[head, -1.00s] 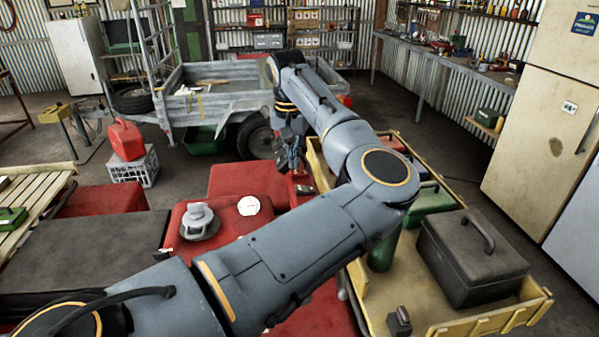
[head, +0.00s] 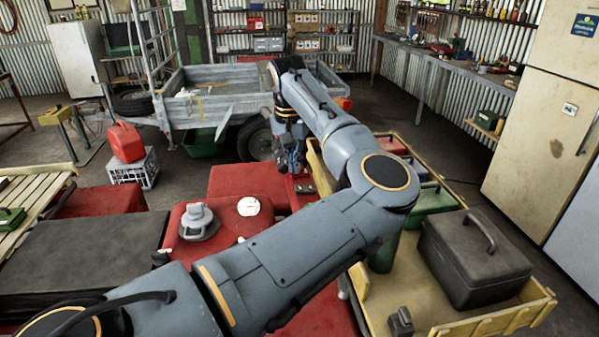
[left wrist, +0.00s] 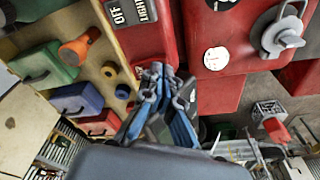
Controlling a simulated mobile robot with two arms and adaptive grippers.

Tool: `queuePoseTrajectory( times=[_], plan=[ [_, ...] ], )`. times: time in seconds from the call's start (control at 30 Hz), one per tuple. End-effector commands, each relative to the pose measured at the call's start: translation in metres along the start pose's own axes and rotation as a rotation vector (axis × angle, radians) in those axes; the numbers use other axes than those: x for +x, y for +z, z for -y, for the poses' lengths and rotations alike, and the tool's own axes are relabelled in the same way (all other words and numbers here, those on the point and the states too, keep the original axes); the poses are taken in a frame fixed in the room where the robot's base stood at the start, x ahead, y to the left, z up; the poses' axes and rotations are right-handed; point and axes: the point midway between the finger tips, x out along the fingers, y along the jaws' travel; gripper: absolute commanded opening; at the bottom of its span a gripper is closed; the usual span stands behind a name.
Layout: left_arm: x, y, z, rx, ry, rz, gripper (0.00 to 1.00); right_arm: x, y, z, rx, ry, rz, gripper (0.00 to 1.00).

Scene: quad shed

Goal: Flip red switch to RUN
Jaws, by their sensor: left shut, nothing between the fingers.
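My left gripper (head: 291,160) hangs over the far end of the red quad bodywork (head: 250,182) in the head view, beside the yellow tray. In the left wrist view its blue fingers (left wrist: 157,76) are shut and empty, over or in front of a red panel (left wrist: 172,50). Black label plates reading OFF (left wrist: 116,11) and what looks like LIGHTS (left wrist: 147,9) are cut by the top edge there. I cannot make out a red switch or a RUN mark in either view. The fingers appear apart from the labels. My right gripper does not show.
A grey cap (head: 199,221) and a white round dial (head: 249,206) sit on the red bodywork. To the right, a yellow tray (head: 455,327) holds a black toolbox (head: 472,262) and green items. A trailer (head: 215,104) stands behind. Open floor shows between trailer and workbench.

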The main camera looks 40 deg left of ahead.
Motion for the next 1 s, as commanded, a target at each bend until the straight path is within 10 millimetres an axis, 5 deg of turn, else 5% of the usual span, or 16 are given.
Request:
queuePoseTrajectory(
  times=[1.0],
  plan=[
    [-0.067, -0.01, 0.0, 0.001, 0.0, -0.001, 0.0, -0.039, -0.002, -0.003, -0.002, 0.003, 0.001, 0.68]
  ],
)
